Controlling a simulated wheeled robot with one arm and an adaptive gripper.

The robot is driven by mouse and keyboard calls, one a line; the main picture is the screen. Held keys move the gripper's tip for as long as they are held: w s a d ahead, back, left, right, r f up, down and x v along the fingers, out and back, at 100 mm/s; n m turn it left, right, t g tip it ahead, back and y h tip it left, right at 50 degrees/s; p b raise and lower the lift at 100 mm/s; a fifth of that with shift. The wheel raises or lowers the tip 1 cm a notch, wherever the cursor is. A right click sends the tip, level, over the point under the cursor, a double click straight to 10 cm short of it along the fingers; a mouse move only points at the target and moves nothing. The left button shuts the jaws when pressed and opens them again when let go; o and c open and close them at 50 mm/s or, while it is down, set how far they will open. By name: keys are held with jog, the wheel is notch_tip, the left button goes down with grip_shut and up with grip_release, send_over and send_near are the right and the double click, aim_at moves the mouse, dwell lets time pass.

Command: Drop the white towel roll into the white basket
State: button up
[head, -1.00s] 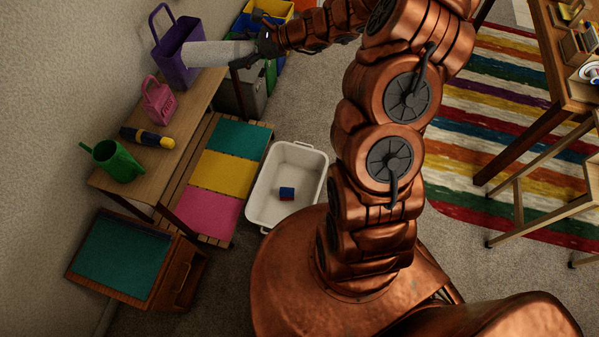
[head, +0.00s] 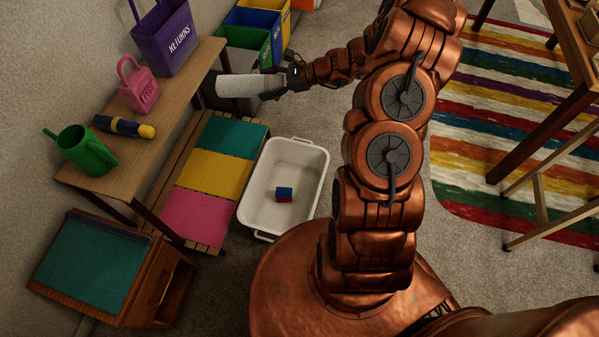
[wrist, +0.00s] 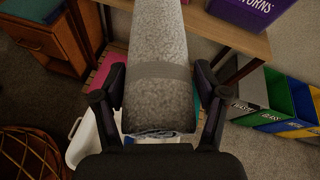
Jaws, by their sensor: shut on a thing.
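The white towel roll (head: 243,85) is held out sideways by my gripper (head: 284,80) in the head view. In the wrist view the roll (wrist: 160,60) shows grey-white with a band around it, between the two fingers of my gripper (wrist: 158,98). My gripper is shut on its near end. The white basket (head: 321,176) stands on the floor, below the roll in the head picture and apart from it. In the wrist view the basket (wrist: 82,150) is mostly hidden behind the roll and gripper.
A wooden bench (head: 78,174) along the wall holds a purple basket (head: 160,40), a pink basket (head: 138,90), a flashlight (head: 122,126) and a green watering can (head: 86,150). A low slatted bench with coloured mats (head: 219,174) borders the white basket. Coloured bins (head: 255,38) stand behind.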

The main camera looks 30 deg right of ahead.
jog(key=s+d+f+b, duration=0.2)
jog(key=f+b, duration=0.8)
jog(key=f, duration=0.6)
jog(key=s+d+f+b, duration=0.2)
jog(key=f+b, duration=0.8)
jog(key=f, duration=0.6)
jog(key=s+d+f+b, duration=0.2)
jog(key=f+b, duration=0.9)
jog(key=f, duration=0.5)
jog(key=shift+s+d, duration=0.3)
jog(key=shift+s, duration=0.1)
jog(key=o, duration=1.3)
jog(key=shift+c, duration=0.2)
jog(key=shift+s, duration=0.1)
jog(key=v, duration=1.2)
